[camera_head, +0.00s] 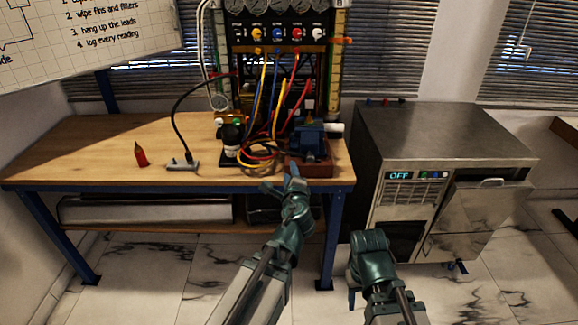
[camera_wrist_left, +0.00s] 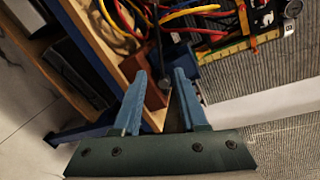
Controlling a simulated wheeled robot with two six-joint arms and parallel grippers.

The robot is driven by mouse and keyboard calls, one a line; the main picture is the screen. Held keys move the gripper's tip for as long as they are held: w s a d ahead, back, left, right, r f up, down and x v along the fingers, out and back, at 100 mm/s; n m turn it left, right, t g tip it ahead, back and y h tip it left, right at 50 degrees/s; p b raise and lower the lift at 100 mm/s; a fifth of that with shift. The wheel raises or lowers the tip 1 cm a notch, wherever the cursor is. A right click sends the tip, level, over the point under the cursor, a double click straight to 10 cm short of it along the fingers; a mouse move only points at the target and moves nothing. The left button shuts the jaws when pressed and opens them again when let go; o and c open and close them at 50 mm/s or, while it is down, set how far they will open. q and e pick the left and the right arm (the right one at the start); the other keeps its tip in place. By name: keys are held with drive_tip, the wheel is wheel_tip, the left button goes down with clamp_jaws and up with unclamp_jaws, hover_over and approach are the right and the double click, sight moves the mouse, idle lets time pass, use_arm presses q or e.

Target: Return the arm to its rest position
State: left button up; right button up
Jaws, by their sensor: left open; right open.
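My left gripper (camera_head: 283,184) reaches up to the front edge of the wooden workbench (camera_head: 90,165), near a blue vise-like device (camera_head: 308,138) on a brown base. In the left wrist view its two blue fingers (camera_wrist_left: 163,80) are apart with nothing between them; the bench edge and the coloured leads lie beyond. My right arm's dark green wrist (camera_head: 370,246) is low in front of the steel cabinet. My right gripper is open, its fingers mostly hidden by the wrist.
A gauge panel (camera_head: 277,35) with yellow, blue and red leads (camera_head: 262,100) stands at the back of the bench.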

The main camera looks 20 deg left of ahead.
use_arm(q)
drive_tip(key=shift+s+d, duration=0.1)
drive_tip(key=shift+s, duration=0.2)
drive_tip(key=s+d+f+n+g+h+p, duration=0.1)
drive_tip(key=s+d+f+n+g+p, duration=0.1)
drive_tip(key=s, duration=0.5)
drive_tip(key=s+d+f+n+g+h+p, duration=0.1)
drive_tip(key=s+d+f+n+g+p, duration=0.2)
drive_tip(key=s+d+n+g, duration=0.3)
drive_tip(key=s+d+f+n+g+h+p, duration=0.2)
drive_tip(key=s+d+f+n+g+p, duration=0.1)
drive_tip(key=s, duration=0.7)
drive_tip(key=d+n+g+p, duration=0.1)
drive_tip(key=d+n+g, duration=0.1)
drive_tip(key=n+g, duration=0.1)
drive_tip(key=shift+s+n+g+p, duration=0.15)
drive_tip(key=shift+n+g+p, duration=0.2)
drive_tip(key=shift+g, duration=0.35)
